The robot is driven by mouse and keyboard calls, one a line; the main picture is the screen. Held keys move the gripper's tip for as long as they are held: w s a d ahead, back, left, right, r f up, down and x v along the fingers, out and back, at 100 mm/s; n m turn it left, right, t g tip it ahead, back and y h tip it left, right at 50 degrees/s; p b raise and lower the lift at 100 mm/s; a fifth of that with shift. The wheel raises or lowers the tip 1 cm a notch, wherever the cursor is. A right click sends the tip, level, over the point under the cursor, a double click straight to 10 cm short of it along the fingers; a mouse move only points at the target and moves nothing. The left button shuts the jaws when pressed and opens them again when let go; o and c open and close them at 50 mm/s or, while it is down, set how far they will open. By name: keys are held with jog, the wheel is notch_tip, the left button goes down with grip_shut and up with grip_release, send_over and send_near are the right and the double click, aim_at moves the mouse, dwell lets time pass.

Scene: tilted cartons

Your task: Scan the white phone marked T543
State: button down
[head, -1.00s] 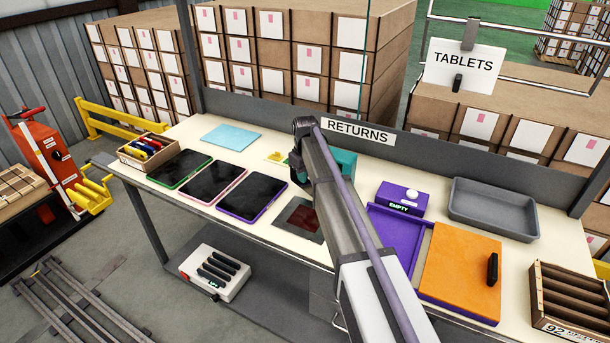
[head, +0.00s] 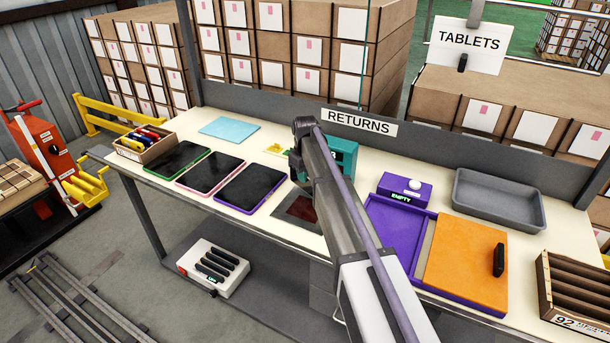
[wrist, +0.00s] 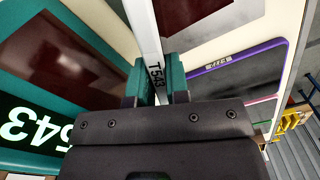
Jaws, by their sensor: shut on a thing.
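The white phone (wrist: 143,35) is seen edge-on in the wrist view, with T543 printed on its edge. My gripper (wrist: 158,88) is shut on it between two teal fingertips. A teal device (wrist: 112,50) with a dark red window and a lit green display fills the left of that view; the display's upside-down text reads T543 in part. The phone stands in front of or beside this device; whether they touch I cannot tell. In the head view the teal device (head: 345,155) is partly behind my arm, and the phone is hidden.
A dark red glass plate (head: 300,208) lies in the table's front. Tablets (head: 250,187) lie to its left. Right are a purple tray (head: 395,232), an EMPTY-marked purple box (head: 405,190), an orange panel (head: 465,262) and a grey tray (head: 500,203). The RETURNS ledge (head: 358,122) runs behind.

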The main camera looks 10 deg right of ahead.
notch_tip(320, 180, up, 6)
jog(key=p, duration=0.6)
jog(key=shift+r, duration=0.15)
jog(key=shift+f, duration=0.2)
